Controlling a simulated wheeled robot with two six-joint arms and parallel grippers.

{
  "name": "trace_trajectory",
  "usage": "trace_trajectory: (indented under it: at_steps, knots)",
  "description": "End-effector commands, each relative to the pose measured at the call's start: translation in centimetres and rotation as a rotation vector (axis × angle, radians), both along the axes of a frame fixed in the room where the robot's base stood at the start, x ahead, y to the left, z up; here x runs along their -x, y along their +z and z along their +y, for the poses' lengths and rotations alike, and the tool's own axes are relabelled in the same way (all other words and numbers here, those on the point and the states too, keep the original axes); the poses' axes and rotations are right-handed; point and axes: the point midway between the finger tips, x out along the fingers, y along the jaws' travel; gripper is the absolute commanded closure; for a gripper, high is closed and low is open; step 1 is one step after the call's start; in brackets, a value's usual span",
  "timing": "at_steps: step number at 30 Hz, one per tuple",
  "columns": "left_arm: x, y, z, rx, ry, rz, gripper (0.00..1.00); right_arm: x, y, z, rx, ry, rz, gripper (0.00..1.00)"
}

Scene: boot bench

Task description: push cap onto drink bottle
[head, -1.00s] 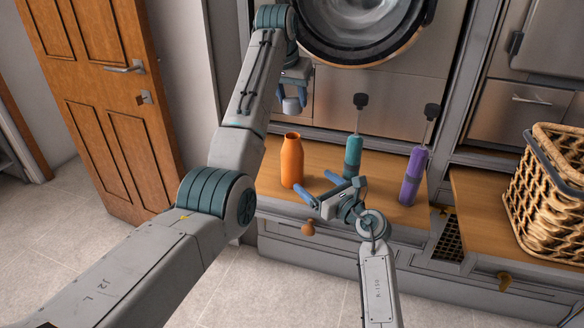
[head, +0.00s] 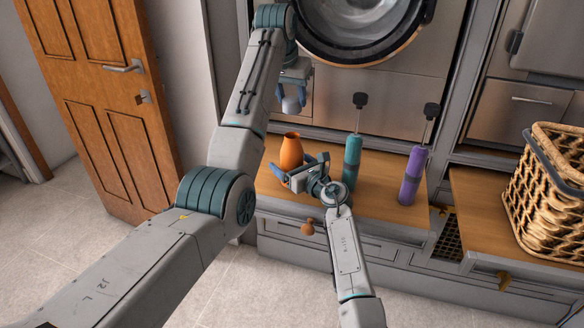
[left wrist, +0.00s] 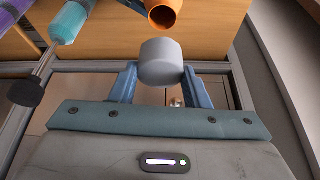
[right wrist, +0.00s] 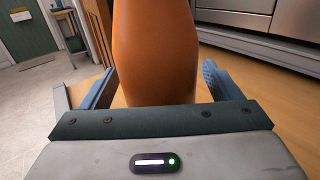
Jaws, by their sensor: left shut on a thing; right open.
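The orange drink bottle (head: 291,152) stands upright and open-topped on the wooden bench. In the left wrist view its open mouth (left wrist: 163,15) shows at the top. My left gripper (head: 292,98) is above the bottle, shut on the grey cap (left wrist: 162,62), which also shows in the head view (head: 291,105). The cap is apart from the bottle. My right gripper (head: 296,170) is low at the bottle's front. In the right wrist view its open fingers (right wrist: 155,88) stand on either side of the orange bottle (right wrist: 155,50), with gaps at both sides.
A wicker basket (head: 545,195) is at the far right. A washer drum is behind. A wooden door (head: 110,90) is at the left.

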Motion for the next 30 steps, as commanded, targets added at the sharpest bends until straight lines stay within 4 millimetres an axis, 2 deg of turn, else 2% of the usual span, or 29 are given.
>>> trace_trajectory:
  at_steps: [4, 12, 14, 15, 17, 26, 30]
  knots:
    - [0.0, 0.0, 0.0, 0.000, 0.000, 0.000, 0.78, 0.0, 0.0, 0.0, 0.000, 0.000, 0.000, 0.15]
    - [0.0, 0.0, 0.0, 0.000, 0.000, 0.000, 0.78, 0.0, 0.0, 0.0, 0.000, 0.000, 0.000, 0.68]
    - [0.0, 0.0, 0.0, 0.000, 0.000, 0.000, 0.78, 0.0, 0.0, 0.0, 0.000, 0.000, 0.000, 0.80]
    - [0.0, 0.0, 0.0, 0.000, 0.000, 0.000, 0.78, 0.0, 0.0, 0.0, 0.000, 0.000, 0.000, 0.83]
    - [0.0, -0.2, 0.0, 0.000, 0.000, 0.001, 0.78, 0.0, 0.0, 0.0, 0.000, 0.000, 0.000, 0.83]
    - [0.1, -4.3, 0.0, 0.000, 0.000, 0.001, 0.78, 0.0, 0.0, 0.0, 0.000, 0.000, 0.000, 0.83]
    - [0.1, -4.9, 0.0, -0.001, 0.000, 0.000, 0.78, 0.0, 0.0, 0.0, -0.001, 0.000, 0.001, 0.83]
